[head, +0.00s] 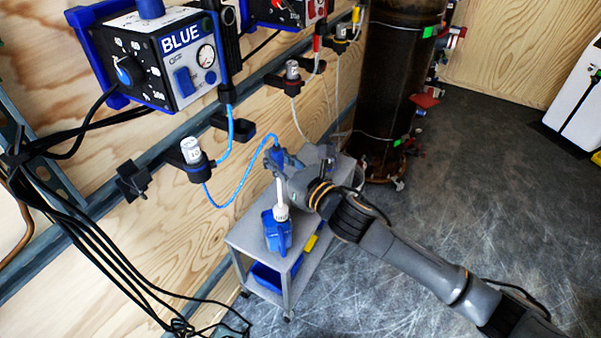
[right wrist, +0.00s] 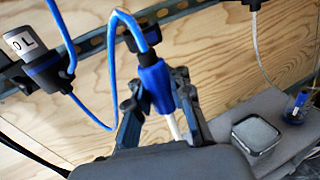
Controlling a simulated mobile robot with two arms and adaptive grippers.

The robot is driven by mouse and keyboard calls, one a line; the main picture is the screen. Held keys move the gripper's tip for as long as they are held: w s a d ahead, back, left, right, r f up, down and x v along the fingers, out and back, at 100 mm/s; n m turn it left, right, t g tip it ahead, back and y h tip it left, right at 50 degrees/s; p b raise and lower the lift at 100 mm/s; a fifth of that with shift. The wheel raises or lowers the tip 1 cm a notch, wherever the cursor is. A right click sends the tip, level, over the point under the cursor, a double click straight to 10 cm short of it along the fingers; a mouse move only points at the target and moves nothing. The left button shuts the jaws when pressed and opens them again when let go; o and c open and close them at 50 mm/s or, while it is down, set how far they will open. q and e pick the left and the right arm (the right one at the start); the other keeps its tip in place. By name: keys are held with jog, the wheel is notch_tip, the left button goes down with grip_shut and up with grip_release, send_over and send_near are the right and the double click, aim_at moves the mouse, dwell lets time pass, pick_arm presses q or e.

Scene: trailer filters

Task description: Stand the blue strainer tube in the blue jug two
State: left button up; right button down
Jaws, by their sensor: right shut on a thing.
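The blue strainer tube has a blue grip (right wrist: 158,88) with a blue hose at its top and a white pipe (head: 280,190) below. My right gripper (head: 279,160) is shut on the blue grip; in the right wrist view its fingers stand on both sides of it. The pipe points down, close to upright, and its thicker white end meets the mouth of a blue jug (head: 277,236). I cannot tell how far the end is inside. The jug stands on a grey cart; no number on it is readable. My left gripper is not in view.
The grey cart (head: 246,235) has a blue bin (head: 268,278) on its lower shelf. The blue hose (head: 232,190) runs to a bottle holder (head: 192,152) below the BLUE pump box (head: 170,58). A dark column (head: 393,85) stands behind. The floor at right is clear.

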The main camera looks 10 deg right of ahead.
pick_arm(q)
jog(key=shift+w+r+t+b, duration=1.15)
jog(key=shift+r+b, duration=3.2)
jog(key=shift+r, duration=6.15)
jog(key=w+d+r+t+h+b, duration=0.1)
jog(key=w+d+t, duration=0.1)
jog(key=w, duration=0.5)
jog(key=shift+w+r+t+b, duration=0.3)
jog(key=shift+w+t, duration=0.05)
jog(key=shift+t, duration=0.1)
pick_arm(e)
notch_tip(320, 180, down, 12)
jog(key=w+a+n+y, duration=0.1)
jog(key=w, duration=0.1)
jog(key=shift+w+a+g, duration=0.3)
jog(key=shift+a+g, duration=0.05)
jog(key=shift+g, duration=0.05)
